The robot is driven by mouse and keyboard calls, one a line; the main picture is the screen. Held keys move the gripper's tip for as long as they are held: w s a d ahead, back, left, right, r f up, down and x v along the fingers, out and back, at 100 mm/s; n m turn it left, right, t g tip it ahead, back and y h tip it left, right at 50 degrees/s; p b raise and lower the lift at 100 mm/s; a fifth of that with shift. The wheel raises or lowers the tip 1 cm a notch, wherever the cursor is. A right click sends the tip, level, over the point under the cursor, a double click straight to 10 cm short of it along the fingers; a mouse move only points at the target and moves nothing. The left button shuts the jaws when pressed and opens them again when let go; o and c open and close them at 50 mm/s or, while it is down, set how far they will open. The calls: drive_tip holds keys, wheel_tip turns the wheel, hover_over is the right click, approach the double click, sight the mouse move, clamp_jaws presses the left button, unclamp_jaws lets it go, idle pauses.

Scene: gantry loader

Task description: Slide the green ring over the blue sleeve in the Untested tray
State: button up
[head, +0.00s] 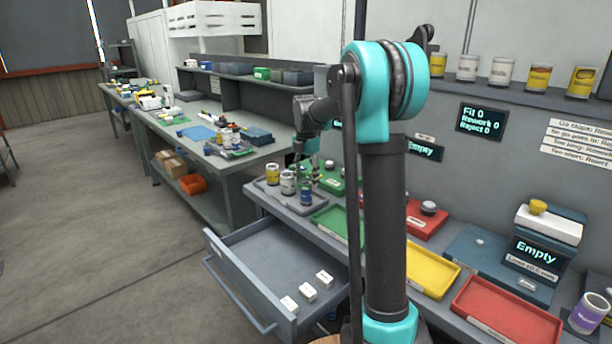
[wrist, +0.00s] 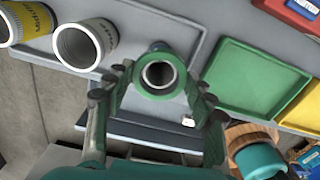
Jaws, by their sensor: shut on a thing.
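The green ring (wrist: 159,92) is between the fingers of my gripper (wrist: 160,76) in the wrist view, its opening facing the camera. A pale round rim shows inside the ring. A bit of blue (wrist: 158,46) shows just behind its far edge. In the head view the blue sleeve (head: 306,194) stands upright at the front right of the grey tray (head: 268,194), directly below my gripper (head: 306,156). My gripper is shut on the ring. Whether the ring is around the sleeve or just above it, I cannot tell.
A yellow-and-white can (head: 272,174) and a white can (head: 288,183) stand close left of the sleeve. An open drawer (head: 262,262) with small white blocks juts out below. Green (head: 338,222), yellow (head: 432,268) and red (head: 507,313) trays lie to the right.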

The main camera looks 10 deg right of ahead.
drive_tip(key=shift+f, duration=0.2)
drive_tip(key=o, duration=1.4)
drive_tip(key=shift+r, duration=0.1)
wheel_tip(320, 180, up, 12)
drive_tip(key=shift+f, duration=0.1)
